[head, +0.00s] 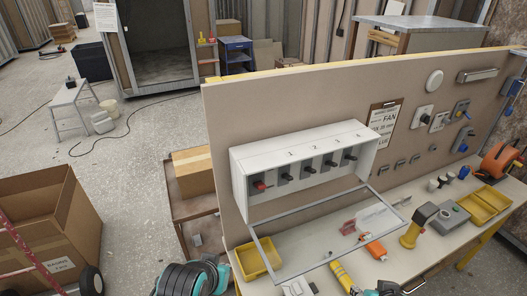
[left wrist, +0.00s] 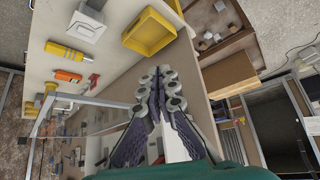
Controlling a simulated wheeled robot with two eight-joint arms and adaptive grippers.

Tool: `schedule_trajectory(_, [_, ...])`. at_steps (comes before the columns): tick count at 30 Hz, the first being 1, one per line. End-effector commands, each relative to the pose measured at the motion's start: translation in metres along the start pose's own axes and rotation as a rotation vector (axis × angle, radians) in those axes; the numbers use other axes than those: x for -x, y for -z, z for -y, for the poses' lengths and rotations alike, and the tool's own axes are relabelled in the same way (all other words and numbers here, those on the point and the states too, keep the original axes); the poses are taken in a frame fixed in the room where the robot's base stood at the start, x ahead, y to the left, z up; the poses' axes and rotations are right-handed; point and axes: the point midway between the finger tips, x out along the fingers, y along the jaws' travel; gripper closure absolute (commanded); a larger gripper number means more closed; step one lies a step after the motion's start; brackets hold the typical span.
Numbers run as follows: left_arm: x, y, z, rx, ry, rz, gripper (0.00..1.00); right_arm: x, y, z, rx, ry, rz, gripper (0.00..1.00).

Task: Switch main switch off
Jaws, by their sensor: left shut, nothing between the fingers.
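A white switch box (head: 240,195) is mounted on the upright board, with a row of several rotary switches. The leftmost one, the main switch (head: 260,185), has a red knob; the others have black knobs. The box's clear framed cover (head: 283,272) is swung down and open over the bench. My left gripper (head: 190,280) is low, in front of the board's left end, below and left of the box and apart from it. In the left wrist view its fingers (left wrist: 160,95) are shut and empty. Part of my right gripper (head: 385,290) shows at the bottom edge; its fingers are unclear.
A yellow bin (head: 250,262) stands at the bench's left end, also in the left wrist view (left wrist: 150,35). An orange tool (head: 376,249) and a yellow tool (head: 414,230) lie farther right. A cart with a cardboard box (head: 193,170) stands left of the board.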

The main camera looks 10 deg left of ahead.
Motion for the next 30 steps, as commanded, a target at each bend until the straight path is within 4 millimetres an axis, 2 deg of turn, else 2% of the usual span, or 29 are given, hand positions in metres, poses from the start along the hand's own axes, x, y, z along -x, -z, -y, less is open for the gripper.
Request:
schedule_trajectory(1, [0.026, 0.019, 0.000, 0.000, 0.000, 0.001, 1.00, 0.026, 0.019, 0.000, 0.000, 0.000, 0.000, 0.60])
schedule_trajectory(6, [0.070, 0.052, -0.001, 0.004, 0.005, 0.006, 1.00, 0.071, 0.051, 0.000, 0.000, 0.000, 0.000, 0.60])
schedule_trajectory(12, [0.116, 0.094, -0.003, 0.020, 0.025, 0.022, 1.00, 0.121, 0.087, 0.000, 0.000, 0.000, 0.000, 0.60])
schedule_trajectory(17, [0.141, 0.134, -0.011, 0.062, 0.081, 0.050, 1.00, 0.157, 0.112, 0.000, 0.000, 0.000, 0.000, 0.60])
schedule_trajectory(23, [0.121, 0.172, -0.035, 0.172, 0.226, 0.027, 1.00, 0.162, 0.116, 0.000, 0.000, 0.000, 0.000, 0.60])
schedule_trajectory(30, [0.094, 0.209, -0.082, 0.328, 0.366, -0.132, 1.00, 0.160, 0.115, 0.000, 0.000, 0.000, 0.000, 0.60])
